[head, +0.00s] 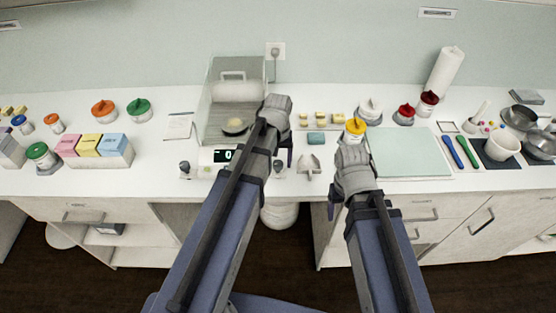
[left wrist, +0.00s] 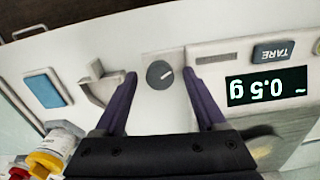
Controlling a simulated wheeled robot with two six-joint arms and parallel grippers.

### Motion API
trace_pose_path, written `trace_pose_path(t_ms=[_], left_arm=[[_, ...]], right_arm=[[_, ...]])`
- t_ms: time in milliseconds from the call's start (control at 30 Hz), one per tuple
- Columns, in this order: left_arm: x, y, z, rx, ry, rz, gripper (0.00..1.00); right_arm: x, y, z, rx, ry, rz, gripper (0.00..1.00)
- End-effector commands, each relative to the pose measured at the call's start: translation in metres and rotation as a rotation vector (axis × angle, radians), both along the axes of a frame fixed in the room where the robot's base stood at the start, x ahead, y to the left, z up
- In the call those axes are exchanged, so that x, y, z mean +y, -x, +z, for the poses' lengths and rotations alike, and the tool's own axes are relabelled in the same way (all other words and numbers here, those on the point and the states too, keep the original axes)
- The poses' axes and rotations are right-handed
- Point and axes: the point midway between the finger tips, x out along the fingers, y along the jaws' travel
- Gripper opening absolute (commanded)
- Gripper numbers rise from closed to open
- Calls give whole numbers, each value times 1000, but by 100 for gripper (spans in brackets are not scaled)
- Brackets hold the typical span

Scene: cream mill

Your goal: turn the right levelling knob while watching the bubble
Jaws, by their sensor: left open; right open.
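The right levelling knob (left wrist: 160,74) is a dark grey dial with a pale mark, at the balance's corner. In the left wrist view it sits between the two purple fingers of my open left gripper (left wrist: 160,88), with a gap on each side; I cannot tell the height between them. In the head view the left gripper (head: 282,152) is over the knob area and hides part of it. The balance display (left wrist: 267,86) reads about 0.5 g, upside down. A yellowish round piece (left wrist: 317,47), cut off by the frame edge, may be the bubble level. My right gripper (head: 335,200) is open near the counter's front edge.
A grey scoop (head: 308,170) lies right of the knob, with a blue block (head: 316,138) behind it. A yellow-lidded jar (head: 355,126) stands close to my right arm. The clear draft shield (head: 225,70) rises behind the display. The left knob (head: 185,167) stands clear.

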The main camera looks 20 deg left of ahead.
Motion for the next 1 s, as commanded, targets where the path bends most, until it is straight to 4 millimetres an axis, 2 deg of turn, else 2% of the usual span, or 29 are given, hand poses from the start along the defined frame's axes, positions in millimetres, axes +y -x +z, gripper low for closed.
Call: trace_pose_path(t_ms=[267,700,833,1000], left_arm=[[0,0,15,0,0,0,73],[0,0,71,0,0,0,73],[0,0,78,0,0,0,73],[0,0,78,0,0,0,73]], right_arm=[[0,0,15,0,0,0,73],[0,0,71,0,0,-1,73],[0,0,78,0,-1,-3,73],[0,0,78,0,-1,-4,73]])
